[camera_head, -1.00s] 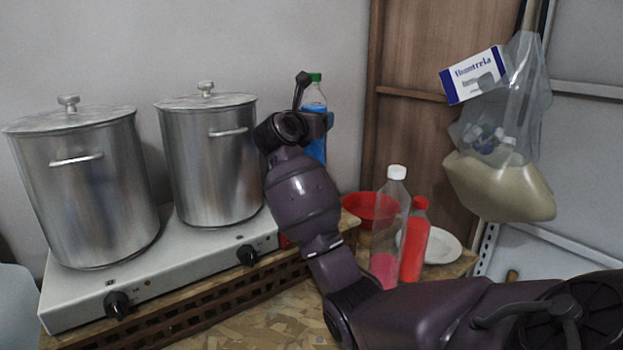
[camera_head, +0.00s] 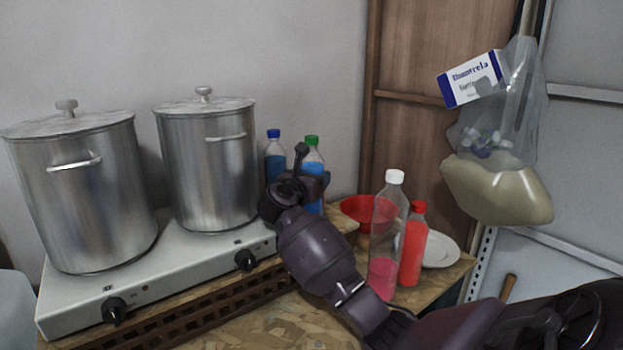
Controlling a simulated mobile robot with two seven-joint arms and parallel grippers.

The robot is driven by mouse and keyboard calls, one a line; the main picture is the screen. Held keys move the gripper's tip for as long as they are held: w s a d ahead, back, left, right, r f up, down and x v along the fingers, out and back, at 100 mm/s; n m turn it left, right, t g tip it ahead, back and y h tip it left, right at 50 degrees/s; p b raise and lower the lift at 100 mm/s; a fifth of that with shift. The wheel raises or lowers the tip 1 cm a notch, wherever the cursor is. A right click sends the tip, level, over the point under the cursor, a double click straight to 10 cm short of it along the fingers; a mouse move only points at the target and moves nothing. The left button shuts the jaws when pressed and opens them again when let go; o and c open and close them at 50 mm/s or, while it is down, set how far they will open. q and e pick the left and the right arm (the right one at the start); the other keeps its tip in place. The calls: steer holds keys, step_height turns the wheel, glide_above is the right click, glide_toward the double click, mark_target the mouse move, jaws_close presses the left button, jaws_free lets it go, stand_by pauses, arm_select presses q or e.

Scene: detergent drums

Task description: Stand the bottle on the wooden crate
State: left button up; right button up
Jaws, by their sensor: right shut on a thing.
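A clear bottle with a green cap and blue liquid (camera_head: 313,158) is upright behind the wrist of my right arm, to the right of the nearer-middle pot. My right gripper (camera_head: 319,183) is shut on it; the fingertips are mostly hidden by the wrist. The bottle's base is hidden, so I cannot tell whether it touches the surface below. The wooden crate (camera_head: 205,318), brown with a lattice side, runs under the hotplate. My left gripper is out of view.
A blue-capped bottle (camera_head: 275,152) stands just left of the held one. Two steel pots (camera_head: 85,200) sit on a white hotplate (camera_head: 180,268). A red bowl (camera_head: 355,209), white-capped bottle (camera_head: 388,225), red bottle (camera_head: 413,250) and plate (camera_head: 442,250) are right of my arm.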

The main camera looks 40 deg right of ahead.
steer(key=shift+f, duration=0.1)
steer(key=shift+f, duration=0.1)
steer(key=o, duration=1.2)
steer(key=b+v, duration=0.1)
steer(key=v, duration=1.1)
steer(key=shift+a, duration=0.1)
